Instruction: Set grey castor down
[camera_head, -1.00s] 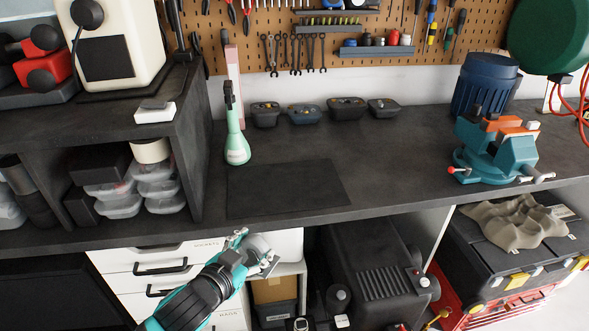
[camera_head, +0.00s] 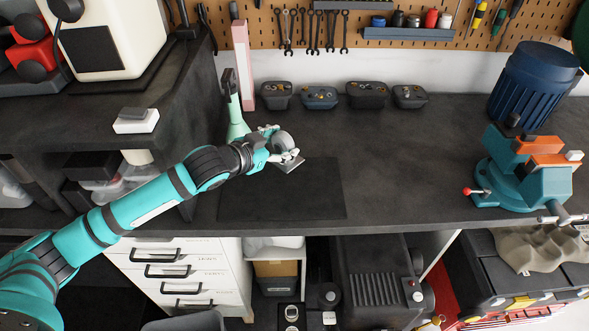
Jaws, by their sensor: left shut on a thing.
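My left gripper (camera_head: 272,149) is shut on the grey castor (camera_head: 283,142), a grey wheel with a flat metal plate (camera_head: 291,163). It holds the castor over the back part of the dark mat (camera_head: 265,203) on the workbench. The gap between castor and mat is hard to judge. The fingers and wrist partly hide the castor. My right gripper is not in view.
Several small bins (camera_head: 320,97) line the back wall. A teal vise (camera_head: 520,175) and a blue bin (camera_head: 533,85) stand at right. The bench between is clear.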

